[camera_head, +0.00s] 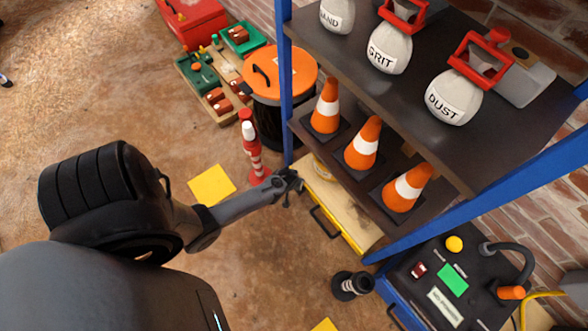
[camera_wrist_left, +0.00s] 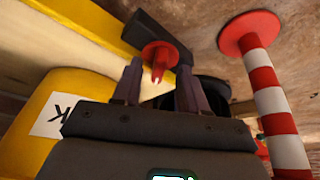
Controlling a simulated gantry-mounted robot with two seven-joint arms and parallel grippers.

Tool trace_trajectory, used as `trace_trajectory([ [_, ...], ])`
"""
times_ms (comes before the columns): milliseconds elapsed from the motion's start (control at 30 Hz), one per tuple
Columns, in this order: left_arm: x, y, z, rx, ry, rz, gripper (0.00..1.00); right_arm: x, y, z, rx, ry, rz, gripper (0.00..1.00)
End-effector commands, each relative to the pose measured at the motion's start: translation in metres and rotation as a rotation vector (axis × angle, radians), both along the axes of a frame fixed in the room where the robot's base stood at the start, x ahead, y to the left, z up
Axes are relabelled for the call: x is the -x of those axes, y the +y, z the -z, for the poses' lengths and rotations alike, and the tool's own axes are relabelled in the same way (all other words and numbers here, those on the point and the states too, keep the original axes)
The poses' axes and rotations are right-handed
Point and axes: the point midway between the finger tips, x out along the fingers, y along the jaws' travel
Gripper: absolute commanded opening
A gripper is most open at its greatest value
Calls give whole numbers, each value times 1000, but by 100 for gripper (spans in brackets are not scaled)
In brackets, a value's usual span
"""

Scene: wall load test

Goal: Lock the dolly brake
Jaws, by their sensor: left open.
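The dolly (camera_head: 361,239) is a low platform with a pale top and yellow edge under the shelf. Its yellow edge (camera_wrist_left: 98,20) shows in the left wrist view. A red forked piece with a round base (camera_wrist_left: 158,54), apparently the brake pedal, sits beside a black bar (camera_wrist_left: 146,33) at the dolly's corner. My left gripper (camera_head: 291,183) is at that corner. In the wrist view its open fingers (camera_wrist_left: 160,76) stand either side of the red piece; contact cannot be told. The head view hides this piece. My right gripper is out of view.
A red-white striped post (camera_head: 252,148) stands close left of the gripper. A blue-framed shelf (camera_head: 287,90) holds cones (camera_head: 363,143) and labelled bags (camera_head: 389,50). A yellow container (camera_wrist_left: 62,110) is near the fingers. An orange-lidded bin (camera_head: 281,72) stands behind. The floor at left is open.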

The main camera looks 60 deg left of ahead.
Motion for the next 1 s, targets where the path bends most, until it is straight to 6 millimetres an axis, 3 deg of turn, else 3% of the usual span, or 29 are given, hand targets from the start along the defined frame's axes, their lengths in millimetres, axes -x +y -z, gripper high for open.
trace_trajectory([
  [200,-5,4,16,0,0,0,43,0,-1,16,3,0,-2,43],
  [600,-6,5,18,0,0,0,43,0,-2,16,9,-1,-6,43],
  [867,-6,5,18,0,0,0,3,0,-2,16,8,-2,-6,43],
  [1000,-6,5,18,0,0,0,0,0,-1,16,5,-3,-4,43],
])
